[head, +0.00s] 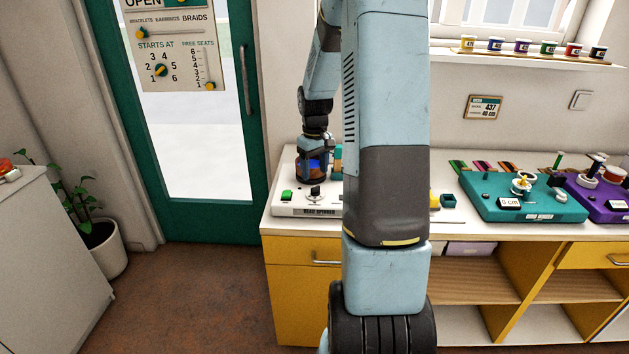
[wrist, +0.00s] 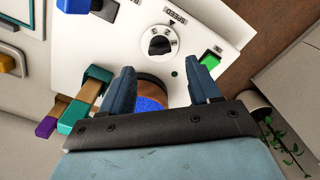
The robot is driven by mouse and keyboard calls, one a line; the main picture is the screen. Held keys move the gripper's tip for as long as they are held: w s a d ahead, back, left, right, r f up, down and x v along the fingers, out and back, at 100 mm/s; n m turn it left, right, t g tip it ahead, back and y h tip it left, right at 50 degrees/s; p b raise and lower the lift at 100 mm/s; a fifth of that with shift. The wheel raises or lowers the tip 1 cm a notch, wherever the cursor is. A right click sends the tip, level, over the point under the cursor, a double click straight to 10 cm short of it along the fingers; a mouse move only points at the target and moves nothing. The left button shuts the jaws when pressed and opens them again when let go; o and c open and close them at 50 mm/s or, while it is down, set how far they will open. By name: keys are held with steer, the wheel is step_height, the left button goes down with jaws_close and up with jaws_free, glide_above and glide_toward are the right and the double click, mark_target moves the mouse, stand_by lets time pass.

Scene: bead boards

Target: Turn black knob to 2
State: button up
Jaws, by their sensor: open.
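The black knob (wrist: 160,44) sits on a pale round dial on the white bead spinner (wrist: 110,60), beside a "SPEED" label. In the head view the knob (head: 315,191) is on the front of the bead spinner (head: 300,209). My gripper (wrist: 160,66) is open and empty, its two blue fingers spread, with the knob just beyond the fingertips in the wrist view. A bowl of blue beads (wrist: 150,103) shows between the fingers, partly hidden.
A green button (wrist: 210,60) is right of the knob in the wrist view. A teal-and-wood piece (wrist: 84,100) and a blue part (wrist: 75,5) are to the left. In the head view, a teal board (head: 535,205) and a purple board (head: 597,200) stand farther right on the counter.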

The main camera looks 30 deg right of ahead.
step_height(320, 180, up, 8)
stand_by(0.4)
steer(key=shift+a, duration=0.1)
steer(key=s+a+r+t+h, duration=0.1)
steer(key=s+a+r+t, duration=0.2)
steer(key=s+a+r, duration=0.85)
steer(key=s+a+r+t, duration=0.1)
steer(key=s+a, duration=0.3)
steer(key=s, duration=0.3)
steer(key=s+a+r+m+t+y, duration=0.1)
steer(key=s+a, duration=0.3)
steer(key=s, duration=0.4)
steer(key=shift+r+t, duration=0.3)
steer(key=shift+w, duration=0.1)
steer(key=shift+c, duration=0.3)
